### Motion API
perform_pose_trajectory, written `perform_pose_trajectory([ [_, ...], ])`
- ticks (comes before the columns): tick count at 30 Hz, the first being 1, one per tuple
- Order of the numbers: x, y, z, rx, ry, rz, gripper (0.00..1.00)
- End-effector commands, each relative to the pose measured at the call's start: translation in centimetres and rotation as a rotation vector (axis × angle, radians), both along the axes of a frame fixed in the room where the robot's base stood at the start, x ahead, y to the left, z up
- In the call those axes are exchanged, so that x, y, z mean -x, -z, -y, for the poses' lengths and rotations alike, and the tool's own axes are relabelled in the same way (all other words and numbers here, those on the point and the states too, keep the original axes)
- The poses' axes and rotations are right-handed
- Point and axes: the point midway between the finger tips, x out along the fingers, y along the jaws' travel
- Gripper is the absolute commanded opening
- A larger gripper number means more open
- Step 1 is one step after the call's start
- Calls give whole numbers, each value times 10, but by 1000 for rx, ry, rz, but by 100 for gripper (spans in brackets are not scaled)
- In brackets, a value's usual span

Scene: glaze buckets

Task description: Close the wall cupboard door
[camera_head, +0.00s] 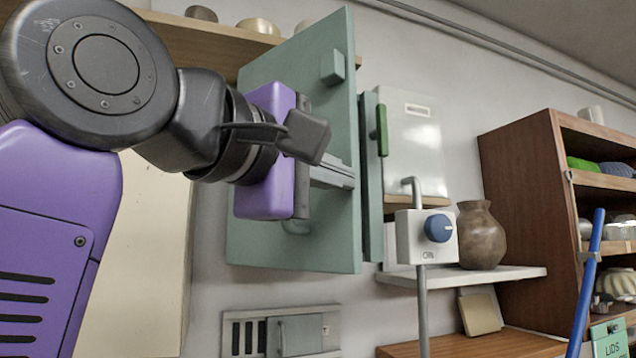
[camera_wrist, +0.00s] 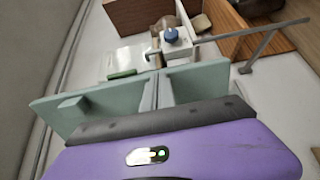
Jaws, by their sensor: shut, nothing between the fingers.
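The cupboard door looks to be the large green-grey panel (camera_head: 335,120) in the head view, standing out from the wall at an angle. It carries a small block-shaped handle (camera_head: 333,67) near its top. In the wrist view the green-grey panel (camera_wrist: 105,105) spans the area just beyond my gripper. My gripper (camera_head: 345,178) is shut and empty, its fingers in front of the panel's face near mid-height. I cannot tell whether they touch it. In the wrist view the fingers (camera_wrist: 153,92) show against the panel. The gripper body hides part of the panel.
A white panel with a green handle (camera_head: 382,130) is right of the door. A switch box with a blue knob (camera_head: 438,228) stands on a grey pipe. A brown vase (camera_head: 480,235) sits on a shelf (camera_head: 510,273). A wooden rack (camera_head: 520,170) and blue pole (camera_head: 588,285) are at right.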

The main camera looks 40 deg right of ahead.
Motion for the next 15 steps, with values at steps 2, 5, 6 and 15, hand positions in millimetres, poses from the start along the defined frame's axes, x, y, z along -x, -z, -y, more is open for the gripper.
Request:
perform_pose_trajectory([
  [2,2,6,10,-8,-74,9,0],
  [5,0,7,26,-8,-171,9,0],
  [6,-1,7,34,-9,-197,9,0],
  [15,-21,4,100,-5,-267,2,0],
])
